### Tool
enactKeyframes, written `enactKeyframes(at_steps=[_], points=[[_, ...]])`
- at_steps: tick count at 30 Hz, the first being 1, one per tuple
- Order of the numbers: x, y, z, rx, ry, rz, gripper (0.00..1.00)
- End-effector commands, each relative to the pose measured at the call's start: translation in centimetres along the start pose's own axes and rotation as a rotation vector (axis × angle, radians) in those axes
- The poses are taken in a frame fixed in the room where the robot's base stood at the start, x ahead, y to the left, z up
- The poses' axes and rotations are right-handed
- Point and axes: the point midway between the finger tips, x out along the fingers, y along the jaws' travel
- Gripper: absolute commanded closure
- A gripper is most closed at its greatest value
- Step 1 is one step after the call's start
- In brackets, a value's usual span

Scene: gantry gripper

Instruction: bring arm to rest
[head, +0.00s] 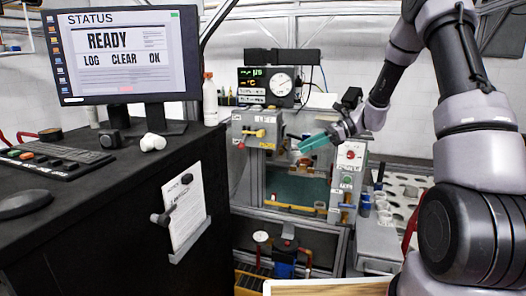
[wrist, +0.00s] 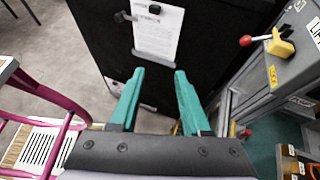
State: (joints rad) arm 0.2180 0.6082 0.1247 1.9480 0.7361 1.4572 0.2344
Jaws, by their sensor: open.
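My gripper (head: 310,144) is raised in front of the bench machine (head: 300,190), its teal fingers pointing left. My arm comes down from the upper right of the head view, bent at the elbow. In the wrist view the two teal fingers of my gripper (wrist: 159,74) stand apart with nothing between them. Beyond them are the black cabinet side (wrist: 95,30) and a white paper sheet (wrist: 158,32) on it. The fingers look clear of both, though the exact distance cannot be told.
A monitor (head: 124,55) reading READY, a keyboard (head: 55,157) and a white bottle (head: 210,98) stand on the black desk at left. A grey box with a yellow-and-red lever (wrist: 280,46) is close at right in the wrist view. A tray with round holes (head: 405,190) lies at right.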

Motion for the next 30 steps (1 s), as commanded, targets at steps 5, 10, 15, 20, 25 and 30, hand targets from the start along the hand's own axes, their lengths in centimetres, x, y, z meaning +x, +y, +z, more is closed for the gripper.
enactKeyframes(at_steps=[5, 10, 15, 20, 25, 30], points=[[-2.7, 4.8, 4.7, -0.253, 0.198, 0.033, 0.53], [-5.3, 9.4, 7.9, -0.488, 0.383, 0.057, 0.53], [-8.1, 14.0, 10.2, -0.718, 0.567, 0.071, 0.53], [-10.8, 18.2, 11.7, -0.929, 0.741, 0.078, 0.53], [-13.5, 22.5, 12.7, -1.144, 0.924, 0.076, 0.53], [-15.7, 25.7, 13.1, -1.314, 1.079, 0.069, 0.53]])
